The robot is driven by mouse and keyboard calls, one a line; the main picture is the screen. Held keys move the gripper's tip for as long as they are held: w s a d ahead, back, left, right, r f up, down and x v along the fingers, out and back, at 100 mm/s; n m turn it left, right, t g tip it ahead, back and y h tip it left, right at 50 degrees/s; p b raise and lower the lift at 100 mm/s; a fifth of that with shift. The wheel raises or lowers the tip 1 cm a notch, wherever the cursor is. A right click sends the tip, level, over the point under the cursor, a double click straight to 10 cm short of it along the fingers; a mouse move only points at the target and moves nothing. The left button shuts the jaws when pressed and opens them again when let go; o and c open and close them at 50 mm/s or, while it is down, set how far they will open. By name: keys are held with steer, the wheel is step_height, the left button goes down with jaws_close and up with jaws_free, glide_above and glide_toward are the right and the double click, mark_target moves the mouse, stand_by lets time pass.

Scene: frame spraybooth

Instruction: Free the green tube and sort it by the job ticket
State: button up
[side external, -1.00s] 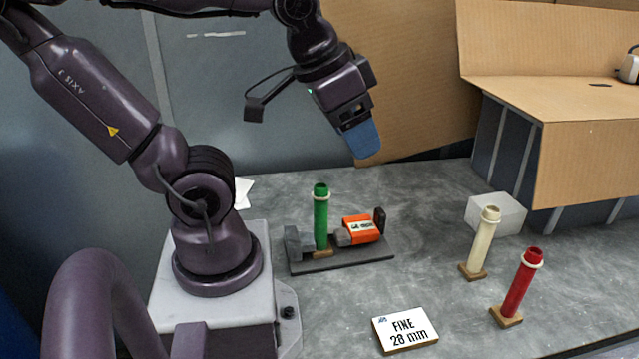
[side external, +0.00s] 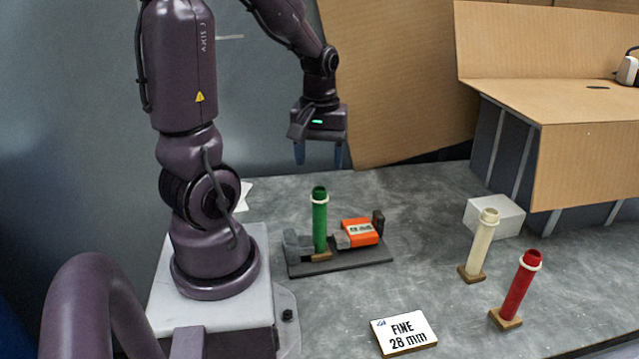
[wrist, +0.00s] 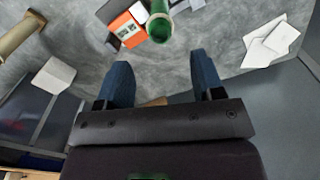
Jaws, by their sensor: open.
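The green tube (side external: 320,222) stands upright on a small wooden foot in a dark clamp fixture (side external: 345,262), between grey jaws. An orange block with a label (side external: 360,232) sits on the fixture to its right. The tube (wrist: 160,25) and orange block (wrist: 127,29) also show at the top of the wrist view. My gripper (side external: 319,163) is open and empty, fingers pointing down, above and behind the tube, apart from it; its two blue fingers (wrist: 160,80) show in the wrist view. The job ticket (side external: 404,333) reads "FINE 28 mm" and lies at the front.
A cream tube (side external: 482,245) and a red tube (side external: 520,288), each with a ring and wooden foot, stand at the right. A white block (side external: 494,215) lies behind them. A cardboard booth (side external: 545,120) fills the back right. The table between fixture and tubes is clear.

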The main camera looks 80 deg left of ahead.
mark_target(324, 189)
step_height(324, 189, down, 8)
stand_by(0.4)
steer(key=c, duration=0.9)
steer(key=shift+o, duration=1)
steer(key=shift+c, duration=0.6)
steer(key=shift+w+r, duration=0.2)
steer(key=shift+w, duration=0.2)
